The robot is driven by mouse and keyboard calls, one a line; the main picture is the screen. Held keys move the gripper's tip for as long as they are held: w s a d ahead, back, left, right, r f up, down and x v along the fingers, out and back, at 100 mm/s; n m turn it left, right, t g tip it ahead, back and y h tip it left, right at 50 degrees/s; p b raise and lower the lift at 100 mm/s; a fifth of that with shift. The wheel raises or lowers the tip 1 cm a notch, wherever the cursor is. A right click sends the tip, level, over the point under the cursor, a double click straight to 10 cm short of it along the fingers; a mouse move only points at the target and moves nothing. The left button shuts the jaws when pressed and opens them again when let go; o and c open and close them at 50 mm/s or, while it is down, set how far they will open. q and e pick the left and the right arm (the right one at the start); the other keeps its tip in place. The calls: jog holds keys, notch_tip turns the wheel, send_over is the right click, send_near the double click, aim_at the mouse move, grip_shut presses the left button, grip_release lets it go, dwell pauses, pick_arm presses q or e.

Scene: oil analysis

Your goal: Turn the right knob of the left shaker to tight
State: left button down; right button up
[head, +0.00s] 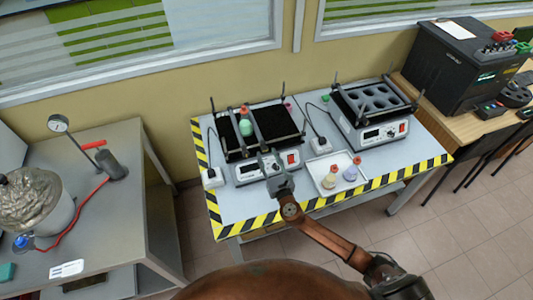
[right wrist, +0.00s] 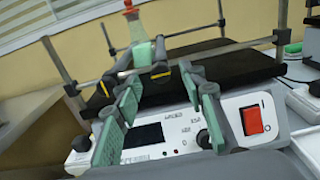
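The left shaker (head: 248,168) stands on the table with a black platform and a white front panel. In the right wrist view its panel (right wrist: 165,135) shows a dark display, a left knob (right wrist: 82,143), a right knob (right wrist: 203,138) and a red switch (right wrist: 252,120). My right gripper (head: 268,163) is in front of this panel. In the right wrist view the gripper (right wrist: 160,95) has its teal-padded fingers spread apart with nothing between them. The right knob is partly covered by the right finger; I cannot tell whether they touch. My left gripper is not in view.
A flask with green liquid (head: 246,127) stands on the left shaker's platform. A white tray (head: 318,187) with two flasks lies to the right of my gripper. A second shaker (head: 375,138) stands further right. A side table (head: 110,222) with equipment is at the left.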

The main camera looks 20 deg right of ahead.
jog(key=shift+w, duration=1.05)
grip_shut()
